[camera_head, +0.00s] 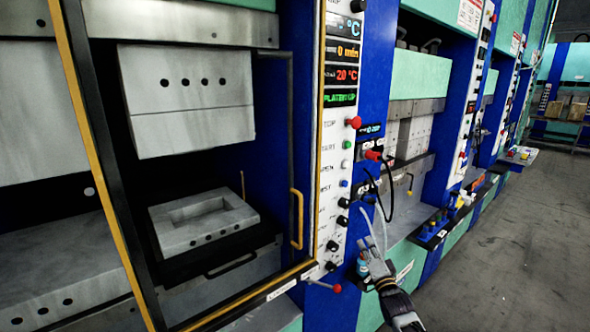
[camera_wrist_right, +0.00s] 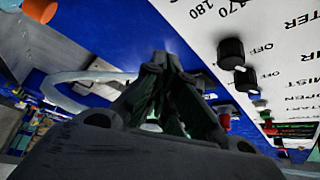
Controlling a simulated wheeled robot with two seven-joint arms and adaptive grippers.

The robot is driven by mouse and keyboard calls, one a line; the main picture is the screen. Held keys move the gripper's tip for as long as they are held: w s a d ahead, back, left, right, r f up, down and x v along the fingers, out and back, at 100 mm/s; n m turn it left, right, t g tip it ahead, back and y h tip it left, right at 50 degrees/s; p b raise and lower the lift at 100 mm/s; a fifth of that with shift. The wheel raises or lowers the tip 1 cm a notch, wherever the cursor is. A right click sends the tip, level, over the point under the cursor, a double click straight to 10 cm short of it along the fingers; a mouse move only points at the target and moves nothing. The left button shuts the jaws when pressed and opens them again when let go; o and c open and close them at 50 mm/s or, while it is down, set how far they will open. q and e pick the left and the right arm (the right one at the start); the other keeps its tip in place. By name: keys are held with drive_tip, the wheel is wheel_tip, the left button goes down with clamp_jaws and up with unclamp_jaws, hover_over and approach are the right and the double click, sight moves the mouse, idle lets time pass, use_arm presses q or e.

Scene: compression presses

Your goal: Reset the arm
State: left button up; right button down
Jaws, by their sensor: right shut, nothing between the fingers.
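My right gripper (camera_head: 373,255) is low in the middle of the head view, in front of the blue post beside the control panel. Its fingers point up and are shut with nothing between them. In the right wrist view my right gripper (camera_wrist_right: 172,62) fills the lower middle, its fingers closed together. The panel's black knobs (camera_wrist_right: 231,53) are to the right of it there. A pale hose (camera_wrist_right: 75,78) passes behind the fingers. My left gripper is not in view.
An open press (camera_head: 205,222) with a grey mould stands at the left behind a yellow-edged door frame with a yellow handle (camera_head: 296,218). The control panel (camera_head: 335,180) carries a red button (camera_head: 354,122). A ledge with small items (camera_head: 440,225) lies right. Grey floor (camera_head: 510,260) is clear.

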drive_tip(key=s+f+n+g+h, duration=0.1)
drive_tip(key=s+f+g, duration=0.15)
drive_tip(key=f, duration=0.95)
drive_tip(key=s+f+n+g+h, duration=0.15)
drive_tip(key=s+f, duration=0.25)
drive_tip(key=f, duration=0.7)
drive_tip(key=s+d+f+n+g, duration=0.1)
drive_tip(key=s+f+n+g, duration=0.15)
drive_tip(key=s+f, duration=0.65)
drive_tip(key=s+f+n+g, duration=0.1)
drive_tip(key=s+f+g, duration=0.35)
drive_tip(key=f, duration=0.85)
drive_tip(key=s+f+n+g, duration=0.2)
drive_tip(key=s+f, duration=0.5)
drive_tip(key=s, duration=0.9)
drive_tip(key=s+f+n+g, duration=0.2)
drive_tip(key=s+f, duration=0.6)
drive_tip(key=s, duration=0.8)
drive_tip(key=s+f+n+g, duration=0.3)
drive_tip(key=s+f, duration=0.5)
drive_tip(key=s, duration=0.8)
drive_tip(key=shift+s+d+f+g+h, duration=0.15)
drive_tip(key=shift+s+d+g+h, duration=0.25)
drive_tip(key=shift+g, duration=0.3)
